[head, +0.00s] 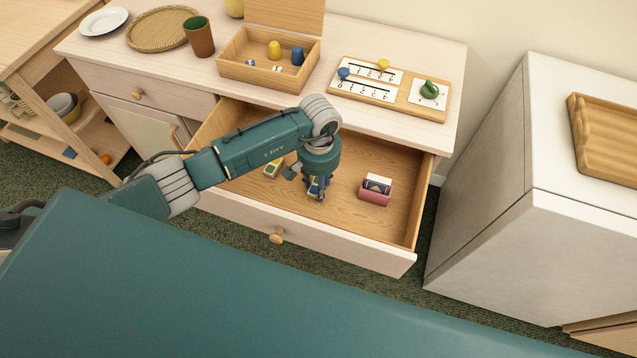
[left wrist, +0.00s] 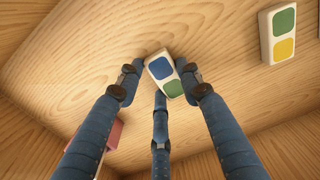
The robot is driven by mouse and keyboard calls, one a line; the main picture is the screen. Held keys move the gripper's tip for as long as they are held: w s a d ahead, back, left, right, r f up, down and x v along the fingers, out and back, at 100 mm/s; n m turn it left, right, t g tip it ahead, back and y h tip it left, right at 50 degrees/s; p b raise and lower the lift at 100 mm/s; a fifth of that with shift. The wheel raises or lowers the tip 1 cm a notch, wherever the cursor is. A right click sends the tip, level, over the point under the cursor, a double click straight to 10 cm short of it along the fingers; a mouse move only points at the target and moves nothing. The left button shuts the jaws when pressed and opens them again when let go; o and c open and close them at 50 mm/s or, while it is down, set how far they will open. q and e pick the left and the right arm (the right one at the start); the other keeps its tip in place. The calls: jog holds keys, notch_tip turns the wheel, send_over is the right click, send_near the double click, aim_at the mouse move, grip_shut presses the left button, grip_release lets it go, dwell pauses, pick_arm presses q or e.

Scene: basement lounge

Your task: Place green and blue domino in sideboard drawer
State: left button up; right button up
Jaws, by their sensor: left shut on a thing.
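The sideboard drawer (head: 345,215) is pulled open, its wooden floor showing. My left gripper (head: 316,192) reaches down inside it. In the left wrist view its fingers (left wrist: 163,82) are closed around the green and blue domino (left wrist: 160,67), a white tile with a blue and a green square. The domino is at or just above the drawer floor; I cannot tell whether it touches. In the head view the fingers largely hide this domino. A green and yellow domino (left wrist: 284,34) lies apart from it in the drawer and also shows in the head view (head: 273,168). My right gripper is not in view.
A pink box with cards (head: 375,190) stands in the drawer, right of my gripper. On the sideboard top are an open wooden box (head: 238,72), a wooden board with cards (head: 440,113) and a brown cup (head: 199,40). A white cabinet (head: 475,165) stands at right.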

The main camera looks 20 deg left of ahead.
pick_arm(q)
jog(key=o, duration=0.9)
jog(key=shift+f, duration=0.1)
jog(key=shift+o, duration=0.2)
notch_tip(320, 180, up, 12)
jog(key=b, duration=0.1)
jog(key=shift+b, duration=0.3)
